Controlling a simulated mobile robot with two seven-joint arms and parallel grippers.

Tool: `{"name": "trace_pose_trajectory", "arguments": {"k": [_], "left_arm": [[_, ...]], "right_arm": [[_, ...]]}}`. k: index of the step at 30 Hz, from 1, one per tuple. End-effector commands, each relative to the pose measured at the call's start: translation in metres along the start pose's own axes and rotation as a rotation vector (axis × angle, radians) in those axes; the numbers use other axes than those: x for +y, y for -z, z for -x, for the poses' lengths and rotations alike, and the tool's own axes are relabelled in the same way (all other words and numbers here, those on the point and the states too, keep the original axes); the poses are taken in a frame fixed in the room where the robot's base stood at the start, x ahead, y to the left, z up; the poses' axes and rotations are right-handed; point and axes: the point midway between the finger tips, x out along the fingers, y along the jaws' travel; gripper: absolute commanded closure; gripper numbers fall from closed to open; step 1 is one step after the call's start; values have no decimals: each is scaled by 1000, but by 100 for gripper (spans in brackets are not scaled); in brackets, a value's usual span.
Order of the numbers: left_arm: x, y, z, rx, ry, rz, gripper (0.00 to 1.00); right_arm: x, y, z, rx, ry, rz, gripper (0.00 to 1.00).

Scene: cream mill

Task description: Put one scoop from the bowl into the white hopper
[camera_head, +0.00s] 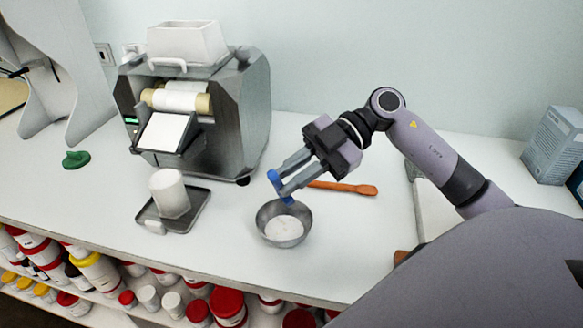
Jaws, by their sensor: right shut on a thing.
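The white hopper (187,43) sits on top of the grey metal mill (235,110), at the back left of centre. A small metal bowl (264,230) with white stuff in it stands on the table in front of the mill's right side. My right gripper (280,187) is just above the bowl's back rim, pointing down and left. It is shut on a small blue thing (275,178), apparently the scoop; its shape is mostly hidden by the fingers, and I cannot tell whether it holds anything. My left gripper is not in view.
A white cup (169,190) stands on a grey tray (190,217) before the mill. A reddish-brown spatula (350,188) lies behind the bowl. A green object (76,159) is at left, a box (555,145) at right. Jars fill the shelf below.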

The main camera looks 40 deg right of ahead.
Motion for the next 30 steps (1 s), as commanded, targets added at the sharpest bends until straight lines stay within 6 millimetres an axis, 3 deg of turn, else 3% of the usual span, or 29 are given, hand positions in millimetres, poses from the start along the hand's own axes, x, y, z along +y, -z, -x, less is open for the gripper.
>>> {"name": "trace_pose_trajectory", "arguments": {"k": [9,30], "left_arm": [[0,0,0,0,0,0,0],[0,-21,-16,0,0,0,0]], "right_arm": [[-9,-22,-10,3,0,-1,100],[-28,-66,-28,0,2,1,100]]}}
